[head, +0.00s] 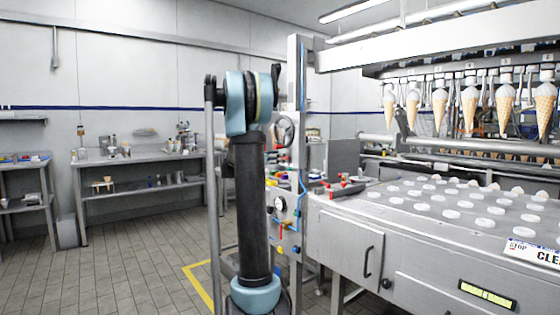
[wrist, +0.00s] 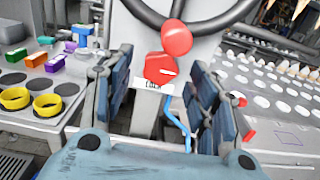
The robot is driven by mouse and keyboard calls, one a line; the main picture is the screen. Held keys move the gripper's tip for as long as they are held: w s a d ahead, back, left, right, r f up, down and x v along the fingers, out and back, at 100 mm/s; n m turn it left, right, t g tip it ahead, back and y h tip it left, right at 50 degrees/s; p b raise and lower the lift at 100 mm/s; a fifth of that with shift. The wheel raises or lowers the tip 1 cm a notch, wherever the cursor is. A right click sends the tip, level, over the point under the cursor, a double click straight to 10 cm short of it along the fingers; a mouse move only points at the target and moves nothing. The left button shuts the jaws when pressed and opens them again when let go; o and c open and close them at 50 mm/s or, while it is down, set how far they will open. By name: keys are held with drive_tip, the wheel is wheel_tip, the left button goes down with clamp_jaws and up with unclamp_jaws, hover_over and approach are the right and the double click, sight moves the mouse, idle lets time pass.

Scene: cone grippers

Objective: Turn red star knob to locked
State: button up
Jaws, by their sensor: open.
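In the wrist view, a red knob (wrist: 159,69) with a lobed outline and a short white mark on its right side sits in the middle. A small white label (wrist: 152,87) is just below it; its text is too small to read. A second, rounder red knob or cap (wrist: 177,38) is just above it. My gripper (wrist: 161,75) is open, with one dark blue-grey finger on each side of the lower knob. I see no finger touching it. In the head view I cannot make out the gripper or this knob clearly.
A steel machine top (head: 440,208) with rows of white discs lies right, under hanging cones (head: 468,105). In the wrist view, yellow rings (wrist: 15,98) and coloured blocks lie on a left-hand surface. A blue cable (wrist: 178,122) runs below the knob. Tiled floor is open at left.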

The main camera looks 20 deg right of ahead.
drive_tip(key=shift+x, duration=0.95)
drive_tip(key=c, duration=1)
drive_tip(key=shift+c, duration=0.2)
drive_tip(key=shift+m, duration=2.8)
drive_tip(key=o, duration=1)
drive_tip(key=shift+s, duration=0.1)
